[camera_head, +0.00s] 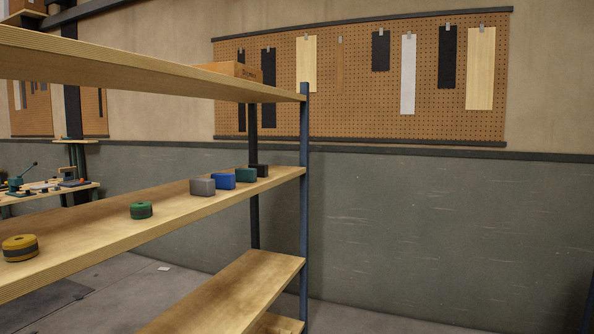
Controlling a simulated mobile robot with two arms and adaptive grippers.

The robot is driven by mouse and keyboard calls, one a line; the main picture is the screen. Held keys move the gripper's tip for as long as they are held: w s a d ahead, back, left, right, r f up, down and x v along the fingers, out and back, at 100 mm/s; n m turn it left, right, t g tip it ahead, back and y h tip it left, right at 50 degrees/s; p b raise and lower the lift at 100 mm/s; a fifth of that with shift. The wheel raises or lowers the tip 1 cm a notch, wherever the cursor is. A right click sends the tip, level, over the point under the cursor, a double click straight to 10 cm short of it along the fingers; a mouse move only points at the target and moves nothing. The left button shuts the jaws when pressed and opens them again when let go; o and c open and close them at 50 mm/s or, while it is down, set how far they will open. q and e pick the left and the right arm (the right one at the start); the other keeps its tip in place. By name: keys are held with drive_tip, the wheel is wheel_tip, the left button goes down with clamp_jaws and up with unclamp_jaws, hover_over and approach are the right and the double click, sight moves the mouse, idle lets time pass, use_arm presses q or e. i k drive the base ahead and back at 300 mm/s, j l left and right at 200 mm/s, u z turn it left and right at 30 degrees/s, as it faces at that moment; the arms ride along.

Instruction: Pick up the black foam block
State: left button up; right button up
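The black foam block (262,170) appears to be the small dark block at the far right end of the middle wooden shelf (110,240). It stands at the end of a row, just past a dark green block (246,175), which partly overlaps it. A blue block (222,181) and a grey block (202,187) stand nearer in the same row. Neither of my grippers shows in the head view.
A green roll (141,210) and a yellow-and-dark roll (20,248) stand nearer on the shelf. A blue post (304,200) rises at the shelf's end. The upper shelf (140,65) hangs above, with a cardboard box (232,70). Floor shows right of the lower shelf.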

sight(262, 170)
drive_tip(key=i+l+z, duration=0.25)
drive_tip(key=i, duration=0.2)
drive_tip(key=i+j+z, duration=0.1)
drive_tip(key=i+z, duration=0.2)
drive_tip(key=i, duration=4.15)
drive_tip(key=i+u, duration=0.3)
drive_tip(key=u, duration=0.15)
drive_tip(key=i+l+u, duration=0.15)
drive_tip(key=u, duration=0.25)
drive_tip(key=i+l+u, duration=0.25)
drive_tip(key=u, duration=0.2)
drive_tip(key=i, duration=0.1)
